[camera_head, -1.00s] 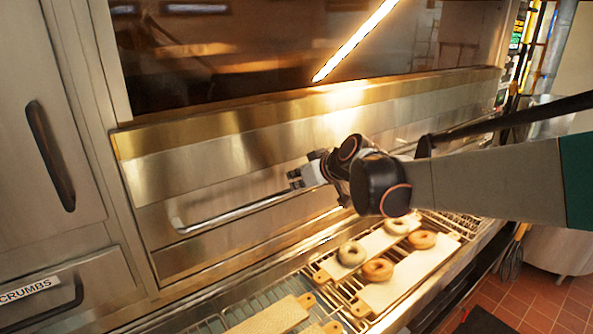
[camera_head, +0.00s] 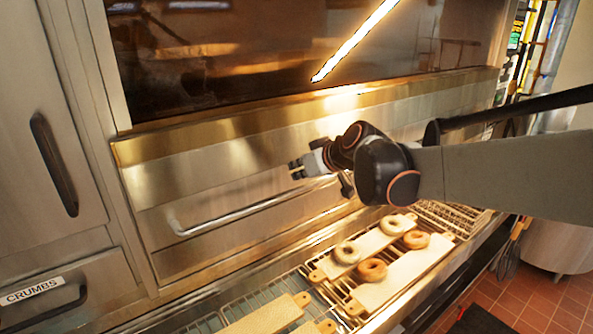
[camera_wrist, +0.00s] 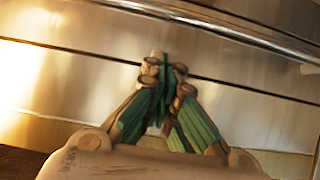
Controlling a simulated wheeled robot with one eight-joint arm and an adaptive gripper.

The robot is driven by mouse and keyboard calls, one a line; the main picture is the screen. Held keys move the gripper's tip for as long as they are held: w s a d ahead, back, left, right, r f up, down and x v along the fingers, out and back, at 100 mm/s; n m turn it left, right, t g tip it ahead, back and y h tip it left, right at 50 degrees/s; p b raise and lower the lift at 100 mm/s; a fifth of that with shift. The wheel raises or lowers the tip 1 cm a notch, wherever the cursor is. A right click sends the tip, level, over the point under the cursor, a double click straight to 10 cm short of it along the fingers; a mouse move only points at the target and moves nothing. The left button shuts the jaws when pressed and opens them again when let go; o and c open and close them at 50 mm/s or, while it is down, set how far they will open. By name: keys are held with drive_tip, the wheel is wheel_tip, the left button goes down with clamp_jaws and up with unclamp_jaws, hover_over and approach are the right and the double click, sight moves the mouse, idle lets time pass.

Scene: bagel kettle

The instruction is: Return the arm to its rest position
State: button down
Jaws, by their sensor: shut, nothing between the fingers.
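My gripper (camera_head: 296,169) is at the end of my arm in the head view, in front of the steel oven front and close to the long bar handle (camera_head: 250,211). I cannot tell from the head view whether it touches the handle. In the wrist view my gripper (camera_wrist: 165,65) has its green-padded fingers together with nothing between them. The steel panel (camera_wrist: 240,120) lies beyond the fingertips, and the handle (camera_wrist: 230,30) crosses the top right of that view.
Below the arm, a wire rack (camera_head: 450,218) holds boards (camera_head: 405,277) with several bagels (camera_head: 372,270). Empty boards (camera_head: 268,316) lie nearer the front. A crumbs drawer (camera_head: 45,300) and a tall door handle (camera_head: 54,163) are at left. Utensils (camera_head: 510,250) hang at right.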

drive_tip(key=v, duration=0.7)
drive_tip(key=s+d+f+m+h+b, duration=0.2)
drive_tip(key=s+d+f+b, duration=0.2)
drive_tip(key=s+f, duration=0.4)
drive_tip(key=s+d+f+m+g+h+b, duration=0.1)
drive_tip(key=s+d+f+b, duration=0.3)
drive_tip(key=s+f, duration=0.5)
drive_tip(key=s+d+f+m+h+b, duration=0.3)
drive_tip(key=s+d+f, duration=0.4)
drive_tip(key=s, duration=0.3)
drive_tip(key=shift+s+d+f+m+g+h+b, duration=0.2)
drive_tip(key=shift+d+f+m+g+h+b, duration=0.15)
drive_tip(key=shift+f+m+b, duration=0.4)
